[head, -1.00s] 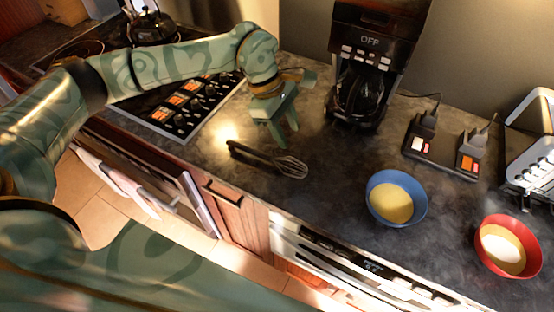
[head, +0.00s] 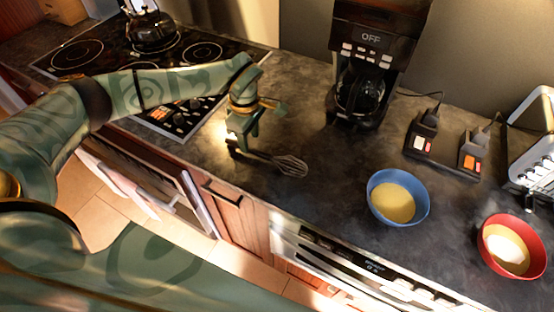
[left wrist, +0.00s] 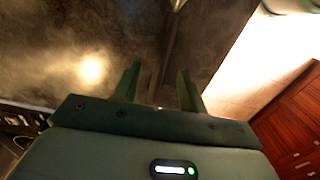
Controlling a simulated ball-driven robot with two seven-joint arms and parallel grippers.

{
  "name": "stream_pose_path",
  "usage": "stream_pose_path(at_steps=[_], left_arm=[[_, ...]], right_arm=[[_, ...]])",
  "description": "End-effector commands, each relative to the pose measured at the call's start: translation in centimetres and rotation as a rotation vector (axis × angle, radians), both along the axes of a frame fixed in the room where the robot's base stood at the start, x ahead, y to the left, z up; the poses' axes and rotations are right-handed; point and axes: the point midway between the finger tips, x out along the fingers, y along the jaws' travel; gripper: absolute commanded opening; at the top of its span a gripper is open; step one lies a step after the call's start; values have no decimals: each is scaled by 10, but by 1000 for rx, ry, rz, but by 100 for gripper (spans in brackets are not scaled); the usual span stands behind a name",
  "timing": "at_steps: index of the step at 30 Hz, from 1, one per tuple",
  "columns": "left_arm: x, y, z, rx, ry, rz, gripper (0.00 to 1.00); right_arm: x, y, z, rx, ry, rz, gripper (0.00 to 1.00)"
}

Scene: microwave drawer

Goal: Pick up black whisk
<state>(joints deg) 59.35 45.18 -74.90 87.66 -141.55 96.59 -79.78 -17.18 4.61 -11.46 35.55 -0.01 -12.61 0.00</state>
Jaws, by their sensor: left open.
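The black whisk lies on the dark countertop, and its wire head (head: 292,166) points right in the head view. Its handle end is partly hidden by my left gripper (head: 240,143). My left gripper points down at the handle, with its fingertips close to it. In the left wrist view the two fingers (left wrist: 158,85) stand apart, and a dark bar that looks like the whisk handle (left wrist: 172,45) shows between them. I cannot tell whether the fingers touch it. My right gripper is not in view.
A coffee maker (head: 362,75) stands behind. A blue bowl (head: 412,212) and a red bowl (head: 537,262) sit to the right, with a black power strip (head: 440,153) behind them. The stove (head: 85,65) is at the left. The counter's front edge is close to the whisk.

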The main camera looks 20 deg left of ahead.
Motion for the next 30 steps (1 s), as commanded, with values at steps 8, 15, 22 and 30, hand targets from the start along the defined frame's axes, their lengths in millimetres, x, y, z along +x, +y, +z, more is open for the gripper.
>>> stream_pose_path(at_steps=[8, 15, 22, 30], left_arm=[[-2, -1, -36, 0, 1, 1, 42], [-2, -1, -36, 0, 0, 0, 33], [-2, -1, -36, 0, 0, 0, 0], [-2, -1, -33, 0, 0, 0, 0]], right_arm=[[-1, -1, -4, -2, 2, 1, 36], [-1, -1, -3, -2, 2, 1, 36], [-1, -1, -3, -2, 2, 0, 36], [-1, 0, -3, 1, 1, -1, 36]])
